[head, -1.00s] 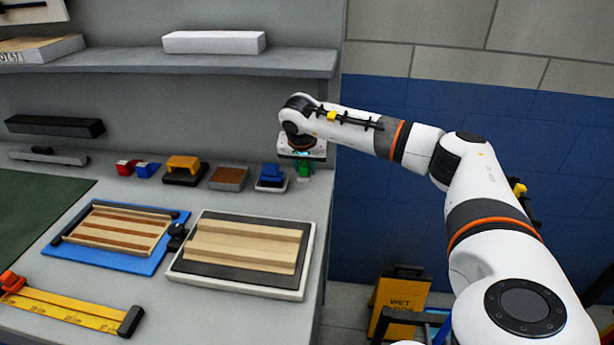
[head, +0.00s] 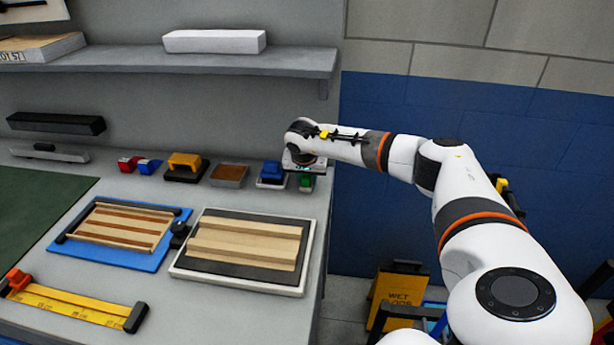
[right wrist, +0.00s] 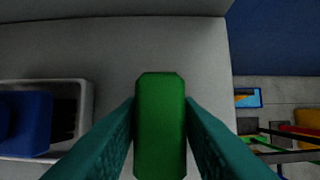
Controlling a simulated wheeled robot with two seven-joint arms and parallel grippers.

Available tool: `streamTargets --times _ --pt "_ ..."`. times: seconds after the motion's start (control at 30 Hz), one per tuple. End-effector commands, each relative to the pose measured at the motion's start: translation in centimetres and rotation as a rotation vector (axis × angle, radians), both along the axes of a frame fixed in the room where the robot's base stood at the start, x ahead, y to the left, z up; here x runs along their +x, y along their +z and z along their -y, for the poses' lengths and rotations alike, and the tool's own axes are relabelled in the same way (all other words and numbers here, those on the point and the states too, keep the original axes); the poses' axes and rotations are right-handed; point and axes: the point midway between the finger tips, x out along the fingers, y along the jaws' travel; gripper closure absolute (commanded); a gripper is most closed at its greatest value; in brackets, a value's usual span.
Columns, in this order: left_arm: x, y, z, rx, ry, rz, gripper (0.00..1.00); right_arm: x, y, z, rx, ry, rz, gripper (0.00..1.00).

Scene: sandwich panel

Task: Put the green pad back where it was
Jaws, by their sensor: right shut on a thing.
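The green pad (right wrist: 160,125) is a small green block seen end-on between the dark teal fingers of my right gripper (right wrist: 160,104) in the right wrist view. The gripper is shut on it. In the head view the green pad (head: 306,182) shows just under the wrist, at the back right of the bench (head: 240,196), right of the blue pad (head: 271,171). I cannot tell whether its underside touches the bench. My left gripper is out of view.
The blue pad sits in a shallow grey tray (right wrist: 88,110), left of the green pad. A brown-topped block (head: 228,175) and a yellow-handled block (head: 186,167) stand further left. A shelf (head: 200,62) hangs above. The bench's right edge is close to the gripper.

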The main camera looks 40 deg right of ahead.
Motion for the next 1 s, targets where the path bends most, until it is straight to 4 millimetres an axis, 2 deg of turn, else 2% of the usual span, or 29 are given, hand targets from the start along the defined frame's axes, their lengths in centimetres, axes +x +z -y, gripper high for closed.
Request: streamTargets --times 0.07,0.1,0.23,0.47,0.63,0.77,1.0 --pt "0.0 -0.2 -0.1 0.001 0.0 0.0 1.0 0.0 -0.3 0.0 0.0 0.0 0.0 0.91" --pt "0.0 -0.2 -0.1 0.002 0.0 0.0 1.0 0.0 -0.3 0.0 0.0 0.0 0.0 0.68" --pt "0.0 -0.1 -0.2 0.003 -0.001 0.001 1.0 0.0 -0.2 0.0 0.0 0.0 0.0 0.48" --pt "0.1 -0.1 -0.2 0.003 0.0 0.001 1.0 0.0 -0.2 0.0 0.0 0.0 0.0 0.48" --pt "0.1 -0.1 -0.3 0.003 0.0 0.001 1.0 -0.1 0.6 -0.2 0.001 0.0 0.001 0.48" --pt "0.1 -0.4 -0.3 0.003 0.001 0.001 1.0 -0.6 2.7 -0.8 0.0 0.001 0.003 0.48" --pt "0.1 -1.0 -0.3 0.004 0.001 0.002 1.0 -1.8 7.5 -2.4 0.0 0.002 0.005 0.48"
